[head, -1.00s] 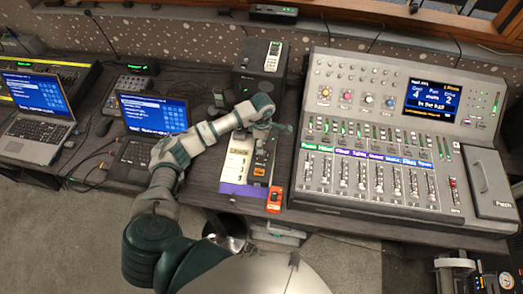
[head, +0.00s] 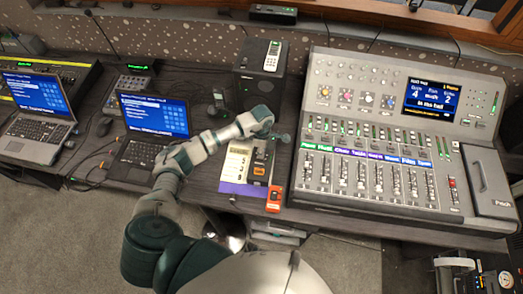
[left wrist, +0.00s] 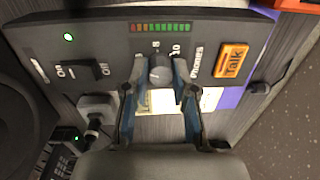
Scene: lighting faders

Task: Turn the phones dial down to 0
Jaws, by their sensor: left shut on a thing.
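The phones dial is a grey round knob (left wrist: 159,70) on a dark box (left wrist: 112,52) in the left wrist view. The box carries a "Phones" label, an orange Talk button (left wrist: 231,61), an On rocker switch (left wrist: 84,70) and a coloured level meter. My left gripper (left wrist: 160,75) has a finger on each side of the knob and is shut on it. In the head view my left gripper (head: 272,135) is over the box (head: 259,165), and the arm hides the knob. My right gripper is not in view.
A large mixing desk (head: 395,205) stands close on the right. A black speaker (head: 243,82) with a remote on top is behind the box. Two laptops (head: 150,115) are on the left. A sheet with a purple edge (head: 235,188) and an orange item (head: 274,199) lie in front.

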